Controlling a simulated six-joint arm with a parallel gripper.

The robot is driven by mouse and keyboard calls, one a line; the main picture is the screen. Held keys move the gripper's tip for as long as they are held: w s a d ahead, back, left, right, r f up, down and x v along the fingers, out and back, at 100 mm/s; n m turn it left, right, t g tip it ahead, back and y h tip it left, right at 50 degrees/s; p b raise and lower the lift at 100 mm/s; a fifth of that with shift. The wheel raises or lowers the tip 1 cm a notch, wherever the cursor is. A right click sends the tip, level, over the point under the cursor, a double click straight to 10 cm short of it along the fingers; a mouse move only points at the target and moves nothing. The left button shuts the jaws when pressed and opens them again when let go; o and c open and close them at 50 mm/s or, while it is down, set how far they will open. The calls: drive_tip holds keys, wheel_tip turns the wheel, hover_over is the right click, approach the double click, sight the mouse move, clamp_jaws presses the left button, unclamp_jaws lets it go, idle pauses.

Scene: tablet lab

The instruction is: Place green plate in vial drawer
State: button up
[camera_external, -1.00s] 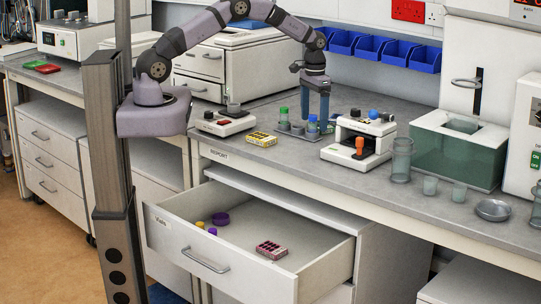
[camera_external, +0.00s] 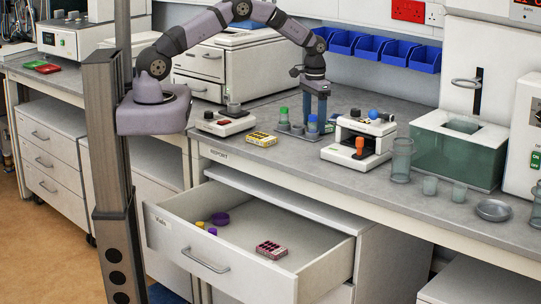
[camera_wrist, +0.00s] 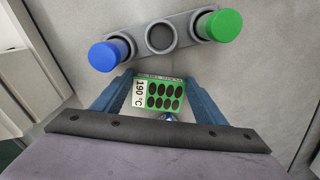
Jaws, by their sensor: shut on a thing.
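The green plate (camera_wrist: 160,95), with black ovals and a "190 °C" label, sits between the blue fingers of my gripper (camera_wrist: 159,82) in the wrist view. My gripper is shut on it. In the external view my gripper (camera_external: 316,112) points down at the bench top, behind the vial rack. I cannot make out the held plate there; fingers and vials hide that spot. The vial drawer (camera_external: 184,243), labelled as vials, stands open below the bench. A pink plate (camera_external: 271,250), purple pieces (camera_external: 220,219) and a yellow piece (camera_external: 200,225) lie in it.
A rack with a green-capped vial (camera_wrist: 225,25) and a blue-capped vial (camera_wrist: 103,57) stands close to my fingers. A yellow plate (camera_external: 261,138) and a white device with an orange part (camera_external: 358,142) flank that spot. The drawer's middle floor is bare.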

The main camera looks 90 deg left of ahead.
wheel_tip(320, 180, up, 10)
drive_tip(key=b, duration=0.3)
